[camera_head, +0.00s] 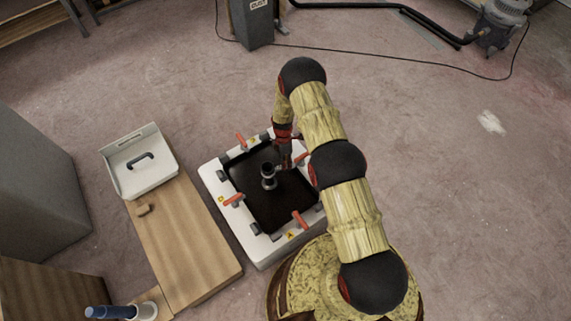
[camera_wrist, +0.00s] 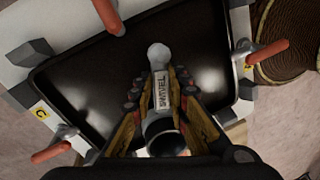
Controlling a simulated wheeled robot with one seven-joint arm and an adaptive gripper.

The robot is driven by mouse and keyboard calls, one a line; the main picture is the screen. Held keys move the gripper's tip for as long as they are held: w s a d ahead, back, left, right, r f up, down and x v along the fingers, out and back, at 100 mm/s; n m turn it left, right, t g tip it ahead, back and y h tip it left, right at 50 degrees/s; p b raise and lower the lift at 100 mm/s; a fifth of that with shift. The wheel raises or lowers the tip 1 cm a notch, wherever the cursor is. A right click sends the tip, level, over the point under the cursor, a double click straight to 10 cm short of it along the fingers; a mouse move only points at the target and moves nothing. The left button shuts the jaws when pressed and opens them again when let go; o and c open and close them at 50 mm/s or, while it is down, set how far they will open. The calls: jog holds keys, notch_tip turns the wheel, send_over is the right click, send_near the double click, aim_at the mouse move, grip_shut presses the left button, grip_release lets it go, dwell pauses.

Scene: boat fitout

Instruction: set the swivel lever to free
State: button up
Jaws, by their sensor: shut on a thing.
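A grey lever (camera_wrist: 158,56) with a rounded end shows in the wrist view, with a plate reading SWIVEL (camera_wrist: 161,90) along it. My gripper (camera_wrist: 160,88) is shut on the lever, one finger on each side of the plate. A dark round post (camera_wrist: 164,136) shows below the plate, close to my gripper's base. In the head view my gripper (camera_head: 284,158) reaches down over the dark panel (camera_head: 262,208), beside an upright black post (camera_head: 268,175). The lever is hard to make out there, and no free marking is readable.
A white frame (camera_head: 247,238) surrounds the dark panel. Orange-handled clamps (camera_head: 233,200) sit around its edges, with small yellow letter labels. A wooden bench (camera_head: 178,238) stands at left, bearing a white tray (camera_head: 150,178). Open floor (camera_head: 430,150) lies to the right.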

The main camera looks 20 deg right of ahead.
grip_shut()
jog(key=shift+s, duration=0.15)
dwell(0.4)
jog(key=s+a+m+t+y+b, duration=0.1)
jog(key=s+a+m, duration=0.4)
jog(key=m, duration=0.9)
jog(key=shift+s+a+t+y+b, duration=0.3)
jog(key=shift+s+y+b, duration=0.3)
jog(key=shift+s, duration=0.7)
jog(key=o, duration=0.8)
grip_release()
jog(key=shift+c, duration=0.2)
